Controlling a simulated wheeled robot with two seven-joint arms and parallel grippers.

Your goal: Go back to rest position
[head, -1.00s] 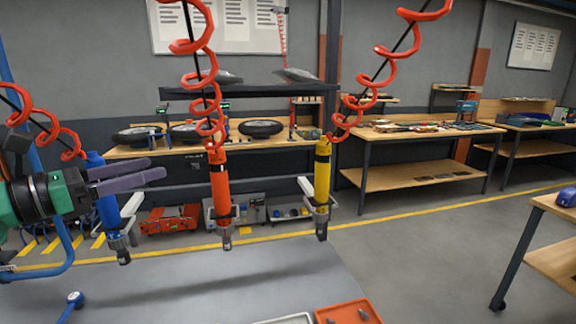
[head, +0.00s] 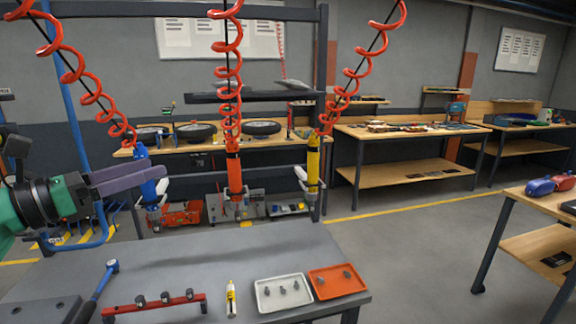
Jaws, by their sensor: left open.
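An orange tool (head: 234,172) and a yellow tool (head: 313,162) hang to the right on red coiled hoses. My right gripper is not in view.
A wooden bench (head: 520,248) stands at the right. The floor between is clear.

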